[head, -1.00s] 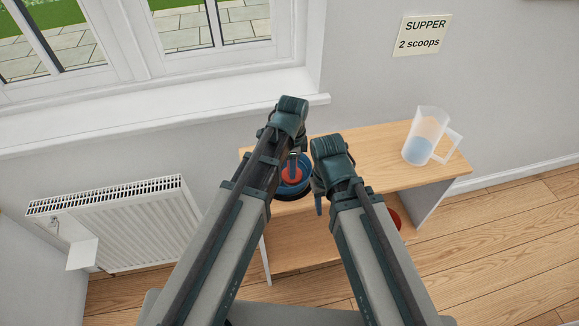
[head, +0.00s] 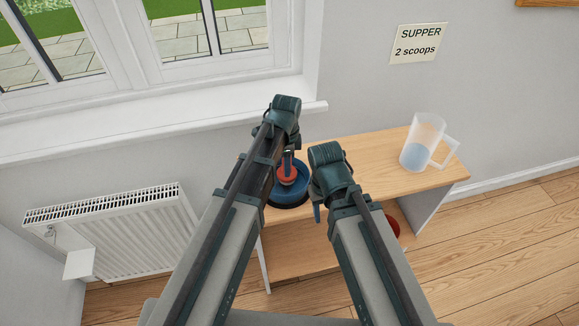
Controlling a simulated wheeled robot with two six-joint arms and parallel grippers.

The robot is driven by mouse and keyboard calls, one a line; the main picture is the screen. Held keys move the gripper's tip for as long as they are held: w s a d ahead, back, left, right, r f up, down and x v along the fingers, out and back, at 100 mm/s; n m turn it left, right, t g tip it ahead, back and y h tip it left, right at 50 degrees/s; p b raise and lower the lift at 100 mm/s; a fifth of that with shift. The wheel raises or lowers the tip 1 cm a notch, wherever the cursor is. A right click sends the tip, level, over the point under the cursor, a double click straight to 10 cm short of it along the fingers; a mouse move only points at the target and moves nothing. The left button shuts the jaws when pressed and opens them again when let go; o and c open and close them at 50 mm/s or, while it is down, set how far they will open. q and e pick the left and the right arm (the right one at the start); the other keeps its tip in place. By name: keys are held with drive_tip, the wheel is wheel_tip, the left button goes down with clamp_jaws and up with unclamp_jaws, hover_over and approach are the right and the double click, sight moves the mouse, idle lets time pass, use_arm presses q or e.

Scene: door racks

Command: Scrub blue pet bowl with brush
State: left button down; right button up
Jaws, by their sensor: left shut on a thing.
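The blue pet bowl (head: 291,193) stands on the wooden top of the low shelf unit, partly hidden behind my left arm. A red round part, likely the brush (head: 287,176), shows inside the bowl under my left gripper (head: 288,156). My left gripper is shut on the brush, above the bowl; its fingers are mostly hidden by the arm. My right gripper (head: 317,208) is just right of the bowl, pointing down, and its fingers are mostly hidden. Whether the brush touches the bowl's inside is unclear.
A clear jug with blue contents (head: 423,142) stands at the right of the shelf top (head: 385,172). A red object (head: 392,226) shows on the lower level behind my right arm. A window sill (head: 150,120) and radiator (head: 115,228) are at left. The shelf top between bowl and jug is mostly clear.

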use_arm(q)
drive_tip(key=shift+s+a, duration=0.25)
drive_tip(key=shift+a, duration=0.3)
drive_tip(key=shift+s+a, duration=0.2)
drive_tip(key=shift+a, duration=0.3)
drive_tip(key=shift+s, duration=0.1)
drive_tip(key=shift+s+a, duration=0.2)
drive_tip(key=shift+s, duration=0.75)
drive_tip(key=shift+r, duration=0.15)
wheel_tip(320, 180, up, 6)
drive_tip(key=p, duration=0.6)
